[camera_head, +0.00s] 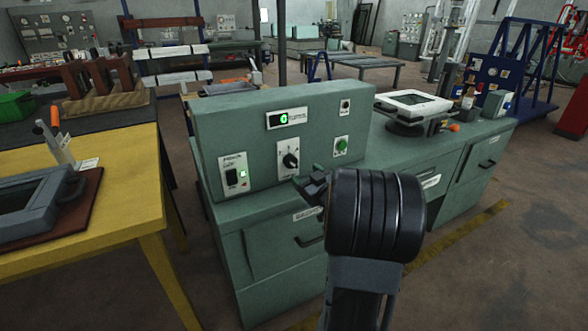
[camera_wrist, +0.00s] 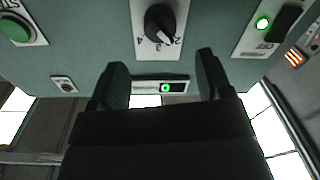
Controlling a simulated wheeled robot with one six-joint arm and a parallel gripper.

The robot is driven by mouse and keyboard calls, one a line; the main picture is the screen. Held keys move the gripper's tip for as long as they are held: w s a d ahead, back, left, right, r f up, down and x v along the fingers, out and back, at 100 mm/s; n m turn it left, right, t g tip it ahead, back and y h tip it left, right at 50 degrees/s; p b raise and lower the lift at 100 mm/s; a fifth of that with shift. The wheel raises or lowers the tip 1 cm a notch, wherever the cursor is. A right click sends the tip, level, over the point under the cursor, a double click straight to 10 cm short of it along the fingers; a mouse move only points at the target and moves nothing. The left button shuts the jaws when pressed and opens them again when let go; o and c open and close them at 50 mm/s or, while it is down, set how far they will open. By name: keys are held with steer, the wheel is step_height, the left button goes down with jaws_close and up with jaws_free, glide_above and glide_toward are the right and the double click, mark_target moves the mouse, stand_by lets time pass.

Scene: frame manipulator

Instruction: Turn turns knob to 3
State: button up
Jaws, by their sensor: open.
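The turns knob (camera_head: 290,160) is a black rotary knob on a white plate on the front of the green control panel. In the wrist view the knob (camera_wrist: 160,22) is at the top centre, its white mark pointing down and right, near a numeral that looks like 2. Other numerals on the plate are partly hard to read. My gripper (camera_head: 310,187) is in front of the panel, just below and right of the knob. In the wrist view the fingers (camera_wrist: 161,72) are apart and empty, with the knob beyond their tips, not between them.
A display (camera_head: 291,118) with a green digit, possibly 0, is above the knob. A switch (camera_head: 232,178) with a lit green lamp is left; a green button (camera_head: 341,145) is right. A yellow-legged table (camera_head: 150,185) stands left. A frame clamp (camera_head: 415,103) sits on the bench right.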

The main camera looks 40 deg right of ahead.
mark_target(294, 165)
steer(key=w, duration=0.5)
steer(key=w+b, duration=0.1)
steer(key=w, duration=0.1)
steer(key=shift+w+d, duration=0.35)
steer(key=c, duration=0.9)
steer(key=m+p, duration=0.3)
steer(key=shift+r+m, duration=0.15)
steer(key=shift+m, duration=0.15)
steer(key=shift+m+p, duration=1.55)
steer(key=shift+m, duration=1.05)
